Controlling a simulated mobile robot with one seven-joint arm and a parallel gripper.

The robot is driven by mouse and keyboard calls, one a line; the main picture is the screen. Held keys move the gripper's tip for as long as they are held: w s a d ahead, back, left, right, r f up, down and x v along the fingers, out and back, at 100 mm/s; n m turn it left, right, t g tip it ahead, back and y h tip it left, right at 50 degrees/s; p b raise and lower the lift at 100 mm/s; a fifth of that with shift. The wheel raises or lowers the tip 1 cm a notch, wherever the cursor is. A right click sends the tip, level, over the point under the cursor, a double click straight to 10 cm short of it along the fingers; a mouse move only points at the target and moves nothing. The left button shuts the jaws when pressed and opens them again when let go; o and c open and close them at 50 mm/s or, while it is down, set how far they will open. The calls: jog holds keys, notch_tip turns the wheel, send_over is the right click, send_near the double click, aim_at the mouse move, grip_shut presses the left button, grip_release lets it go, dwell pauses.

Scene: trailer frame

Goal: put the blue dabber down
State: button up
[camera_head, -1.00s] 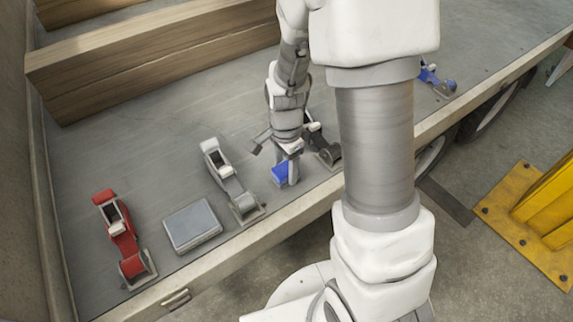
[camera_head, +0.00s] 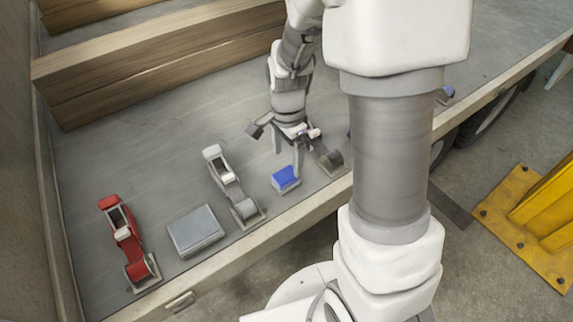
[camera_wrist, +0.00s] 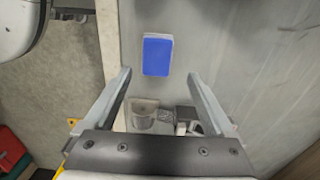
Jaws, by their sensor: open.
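The blue dabber (camera_head: 286,178), a small block with a blue top and pale lower part, rests on the grey trailer deck near its front edge. It also shows in the wrist view (camera_wrist: 157,56), just beyond and between the fingertips. My gripper (camera_head: 287,160) is open and empty above and slightly behind the dabber. In the wrist view both fingers (camera_wrist: 160,78) are spread wide, with clear space between them and the dabber.
A silver-grey clamp-like tool (camera_head: 230,185) lies left of the dabber, then a flat grey box (camera_head: 195,231) and a red tool (camera_head: 127,240). A dark tool (camera_head: 328,158) lies close on the right, partly hidden. Wooden beams (camera_head: 160,65) lie behind.

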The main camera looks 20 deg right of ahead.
aim_at(287, 171)
notch_tip(287, 171, up, 10)
jog(key=r+p, duration=0.1)
jog(key=p, duration=0.2)
jog(key=s+r+n+t, duration=0.5)
jog(key=s+r+n, duration=0.8)
jog(key=s+n, duration=0.1)
jog(key=shift+s+a+r+t, duration=0.15)
jog(key=shift+s+a+t, duration=0.1)
jog(key=shift+s+t, duration=0.05)
notch_tip(287, 171, up, 12)
jog(key=p, duration=1.2)
jog(key=shift+r, duration=0.15)
